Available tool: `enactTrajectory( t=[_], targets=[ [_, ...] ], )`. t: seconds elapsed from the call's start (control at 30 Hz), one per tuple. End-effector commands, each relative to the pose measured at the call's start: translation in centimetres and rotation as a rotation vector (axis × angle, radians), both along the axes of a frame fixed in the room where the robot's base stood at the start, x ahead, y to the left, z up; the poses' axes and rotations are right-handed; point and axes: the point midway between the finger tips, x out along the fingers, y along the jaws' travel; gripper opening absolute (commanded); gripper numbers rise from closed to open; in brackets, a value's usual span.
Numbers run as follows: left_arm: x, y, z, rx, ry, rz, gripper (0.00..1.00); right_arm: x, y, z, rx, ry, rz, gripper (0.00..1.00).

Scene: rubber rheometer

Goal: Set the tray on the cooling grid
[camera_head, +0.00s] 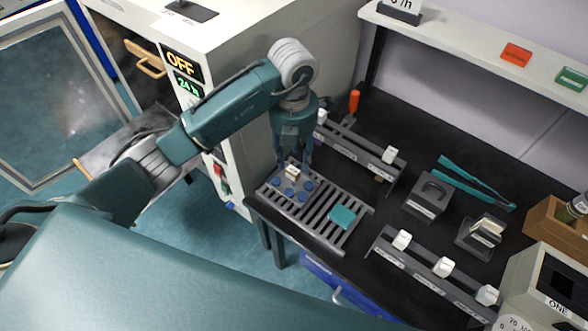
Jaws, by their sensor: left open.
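The cooling grid (329,220) is a grey slatted rack near the front left edge of the black bench. The tray (277,184), a small plate with several blue discs and a pale block-like handle (292,172), appears to lie on the grid's left part. My left gripper (293,165) points down over the tray, its open fingers on either side of the handle. Whether the fingers touch the handle cannot be told. A teal square (342,216) lies on the grid's right part. My right gripper is not in view.
An oven with an OFF display (181,64) and open door (60,95) stands left. Labelled rails with white blocks (389,155) (443,267), a dark weight-like block (428,197) and teal tongs (475,184) occupy the bench. A shelf (480,48) runs above.

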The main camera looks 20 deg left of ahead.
Motion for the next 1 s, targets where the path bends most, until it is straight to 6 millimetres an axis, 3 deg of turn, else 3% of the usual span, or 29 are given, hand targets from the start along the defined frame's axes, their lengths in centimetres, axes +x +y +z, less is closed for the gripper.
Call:
enactTrajectory(
  t=[0.13, 0.3, 1.0],
  targets=[
    [0.1, 0.1, 2.7, 0.002, -0.005, 0.001, 0.41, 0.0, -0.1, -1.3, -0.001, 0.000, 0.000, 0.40],
    [0.0, 0.1, 4.8, 0.002, -0.003, 0.000, 0.41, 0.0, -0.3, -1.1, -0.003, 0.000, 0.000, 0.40],
    [-0.1, 0.0, 5.2, 0.000, 0.001, 0.001, 0.41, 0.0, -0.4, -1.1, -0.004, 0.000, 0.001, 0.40]
  ],
)
